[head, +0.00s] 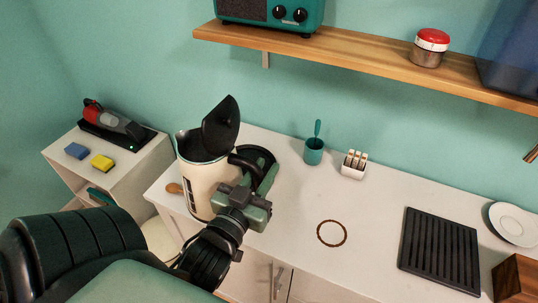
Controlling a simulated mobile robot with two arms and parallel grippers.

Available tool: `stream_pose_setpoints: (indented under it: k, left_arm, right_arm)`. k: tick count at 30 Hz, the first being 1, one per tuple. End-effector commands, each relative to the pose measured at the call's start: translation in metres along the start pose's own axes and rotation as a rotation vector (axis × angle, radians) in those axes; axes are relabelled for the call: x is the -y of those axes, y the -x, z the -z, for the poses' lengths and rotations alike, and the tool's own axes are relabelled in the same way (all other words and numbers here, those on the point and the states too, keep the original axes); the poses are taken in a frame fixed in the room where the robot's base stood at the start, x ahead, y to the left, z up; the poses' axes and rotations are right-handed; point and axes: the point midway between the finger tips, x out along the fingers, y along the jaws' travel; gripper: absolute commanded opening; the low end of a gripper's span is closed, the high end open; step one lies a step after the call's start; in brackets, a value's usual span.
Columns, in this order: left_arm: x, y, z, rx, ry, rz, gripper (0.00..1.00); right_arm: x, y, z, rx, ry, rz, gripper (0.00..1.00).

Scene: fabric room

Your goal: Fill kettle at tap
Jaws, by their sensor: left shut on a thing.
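The kettle (196,191) is cream-white with a dark handle and a dark rim. Its black lid (222,125) stands open, tilted up. My left gripper (246,187) is shut on the kettle's handle, on the right side of the kettle. The kettle is upright over the left end of the white counter. I cannot tell whether its bottom touches the counter. A dark round base (262,163) shows behind the handle, partly hidden by it. No tap is in view. My right gripper is not in view.
On the counter (285,215) are a teal cup (314,150), a white rack (353,165), a brown ring (332,233), a black ribbed mat (439,250) and a white plate (514,223). A wooden shelf (380,64) overhangs the back. A lower cabinet left holds sponges (102,162) and a handheld vacuum (113,121).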

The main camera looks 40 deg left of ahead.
Motion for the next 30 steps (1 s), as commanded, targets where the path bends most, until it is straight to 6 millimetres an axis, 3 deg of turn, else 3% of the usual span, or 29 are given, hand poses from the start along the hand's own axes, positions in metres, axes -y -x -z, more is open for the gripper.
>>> stream_pose_setpoints:
  k: [12,30]
  left_arm:
    - [0.000,0.018,0.005,-0.010,-0.007,0.000,0.00]
    - [0.000,0.021,0.005,-0.010,-0.007,0.000,0.00]
  right_arm:
    - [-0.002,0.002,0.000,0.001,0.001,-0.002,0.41]
    - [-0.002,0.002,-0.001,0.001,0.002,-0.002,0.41]
